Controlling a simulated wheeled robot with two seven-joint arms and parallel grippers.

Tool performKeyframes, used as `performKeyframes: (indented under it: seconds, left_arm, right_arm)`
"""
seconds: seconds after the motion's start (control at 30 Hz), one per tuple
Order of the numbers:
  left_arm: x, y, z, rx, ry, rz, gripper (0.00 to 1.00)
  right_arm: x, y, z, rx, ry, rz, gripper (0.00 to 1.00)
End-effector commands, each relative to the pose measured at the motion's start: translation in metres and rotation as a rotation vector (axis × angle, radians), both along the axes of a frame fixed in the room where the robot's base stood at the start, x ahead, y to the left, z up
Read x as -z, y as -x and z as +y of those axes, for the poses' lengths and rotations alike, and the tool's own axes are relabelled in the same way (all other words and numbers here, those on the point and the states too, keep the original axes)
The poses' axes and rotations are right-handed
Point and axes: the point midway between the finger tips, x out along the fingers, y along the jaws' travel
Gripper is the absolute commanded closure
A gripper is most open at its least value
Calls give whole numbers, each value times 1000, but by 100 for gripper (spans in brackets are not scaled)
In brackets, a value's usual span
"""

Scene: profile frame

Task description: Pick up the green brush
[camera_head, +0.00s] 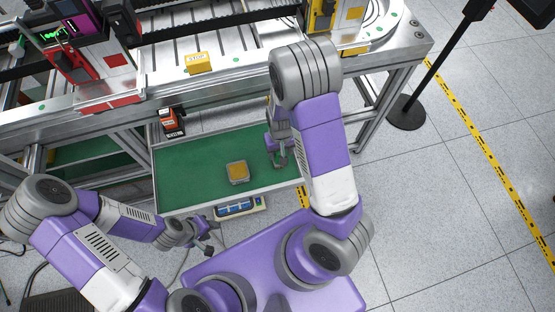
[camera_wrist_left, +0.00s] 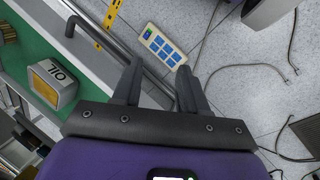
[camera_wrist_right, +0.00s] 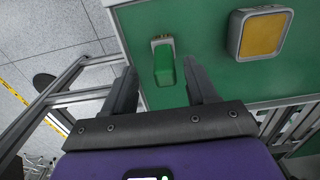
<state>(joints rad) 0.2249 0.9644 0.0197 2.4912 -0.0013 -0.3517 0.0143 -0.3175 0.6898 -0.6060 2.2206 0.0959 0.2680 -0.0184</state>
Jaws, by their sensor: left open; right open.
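The green brush (camera_wrist_right: 164,62) lies on the green tray surface in the right wrist view. In the head view my right gripper (camera_head: 279,160) is over the right part of the green tray (camera_head: 195,160), and I cannot make out the brush there. My left gripper (camera_head: 210,243) is open and empty in front of the tray's near edge; its fingers show in the left wrist view (camera_wrist_left: 157,75).
A grey box with a yellow top (camera_head: 237,172) sits mid-tray, left of my right gripper. The machine frame (camera_head: 110,120) rises behind. A black stand (camera_head: 407,112) is at right on open floor.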

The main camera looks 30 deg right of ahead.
Motion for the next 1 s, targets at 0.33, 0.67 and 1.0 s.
performKeyframes:
  seconds: [0.33, 0.67, 1.0]
  left_arm:
    - [24, 0, 0, 0, 0, -1, 57]
    - [22, 0, 0, 0, 0, -1, 57]
    - [23, 0, 0, 0, 0, -1, 57]
  right_arm:
    - [47, -7, 2, 1, 0, 1, 43]
    - [46, -7, 3, 0, -1, -1, 61]
    - [46, -7, 3, 0, -1, -1, 98]
